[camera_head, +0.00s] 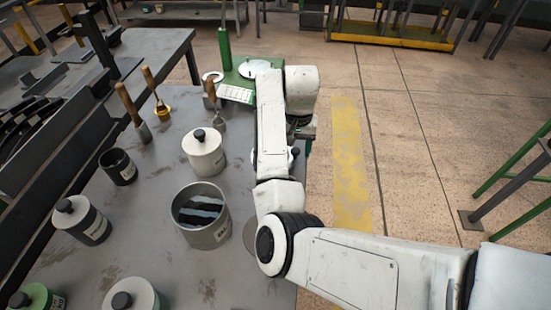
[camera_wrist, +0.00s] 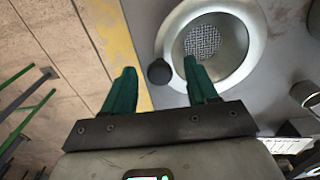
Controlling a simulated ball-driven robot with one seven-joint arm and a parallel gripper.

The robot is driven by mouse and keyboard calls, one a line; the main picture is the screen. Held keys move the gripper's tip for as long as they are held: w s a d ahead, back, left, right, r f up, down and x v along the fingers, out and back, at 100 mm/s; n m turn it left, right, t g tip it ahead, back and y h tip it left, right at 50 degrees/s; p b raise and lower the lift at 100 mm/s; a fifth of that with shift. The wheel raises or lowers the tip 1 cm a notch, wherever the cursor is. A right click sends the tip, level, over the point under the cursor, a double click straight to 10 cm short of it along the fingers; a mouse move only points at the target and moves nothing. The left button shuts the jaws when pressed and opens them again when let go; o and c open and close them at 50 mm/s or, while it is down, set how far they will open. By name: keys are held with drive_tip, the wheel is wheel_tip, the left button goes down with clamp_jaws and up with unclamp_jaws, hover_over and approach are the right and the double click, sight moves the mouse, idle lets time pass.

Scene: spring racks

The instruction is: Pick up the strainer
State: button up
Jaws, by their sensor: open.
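The strainer shows in the wrist view as a wide pale metal ring (camera_wrist: 172,36) with a wire mesh (camera_wrist: 203,40) at its centre. A round black knob (camera_wrist: 159,72) sits at its edge and looks like its handle end. My gripper (camera_wrist: 160,64) is open, its two green fingers apart and empty. The knob appears between the fingertips in the picture; I cannot tell the height gap. In the head view my arm hides most of the strainer, and only a dark knob (camera_head: 295,152) shows beside the arm.
The grey table (camera_head: 165,230) holds an open metal pot (camera_head: 219,234), a lidded white canister (camera_head: 204,160), a dark cup (camera_head: 120,174) and several other jars. A green scale (camera_head: 239,76) stands at the far end. Yellow-striped floor (camera_head: 348,170) lies right of the table.

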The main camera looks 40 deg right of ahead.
drive_tip(key=shift+c, duration=0.4)
drive_tip(key=c, duration=0.9)
drive_tip(key=shift+r, duration=0.2)
